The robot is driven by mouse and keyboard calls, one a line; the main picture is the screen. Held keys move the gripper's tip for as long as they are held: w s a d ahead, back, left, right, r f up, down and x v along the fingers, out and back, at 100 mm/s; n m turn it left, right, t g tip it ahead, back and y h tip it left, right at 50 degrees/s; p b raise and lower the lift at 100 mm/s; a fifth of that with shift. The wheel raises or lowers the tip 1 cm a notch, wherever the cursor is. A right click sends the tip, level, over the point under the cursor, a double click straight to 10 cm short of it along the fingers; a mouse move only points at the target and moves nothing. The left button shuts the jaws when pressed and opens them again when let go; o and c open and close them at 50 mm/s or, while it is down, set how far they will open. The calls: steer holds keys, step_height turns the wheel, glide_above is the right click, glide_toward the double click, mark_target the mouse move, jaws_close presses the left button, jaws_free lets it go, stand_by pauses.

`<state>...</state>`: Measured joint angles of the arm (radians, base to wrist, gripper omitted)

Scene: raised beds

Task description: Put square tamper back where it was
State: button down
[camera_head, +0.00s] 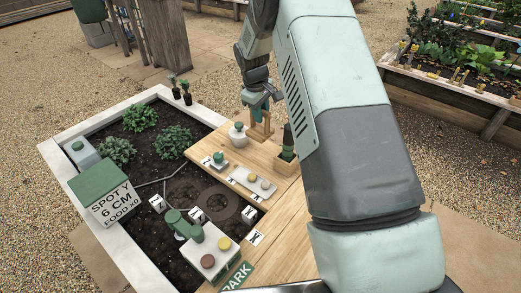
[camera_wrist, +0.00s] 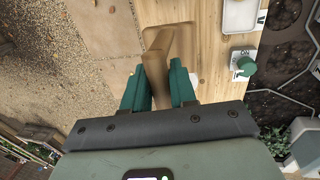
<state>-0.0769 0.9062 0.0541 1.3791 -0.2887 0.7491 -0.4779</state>
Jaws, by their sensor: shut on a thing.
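The square tamper (camera_head: 266,128), a plain wooden piece, is at the far end of the wooden worktop (camera_head: 228,163). My gripper (camera_head: 262,103) is above it with jaws shut on its wooden upright. In the wrist view, the tamper (camera_wrist: 171,38) shows brown between and beyond the two green fingers of my gripper (camera_wrist: 157,82). Its lower end looks close to the worktop; I cannot tell whether it touches.
A white pot (camera_head: 238,135) with a green knob stands just left of the tamper. A wooden box (camera_head: 286,164) with a dark green item is on the right. A white tray (camera_head: 252,182) with round pieces lies nearer. The soil bed (camera_head: 150,178) lies left, with a green-lidded box (camera_head: 103,197).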

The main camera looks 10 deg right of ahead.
mark_target(261, 131)
step_height(261, 131, down, 9)
steer(key=shift+f, duration=0.1)
stand_by(0.3)
steer(key=shift+f, duration=0.15)
steer(key=c, duration=0.9)
jaws_free()
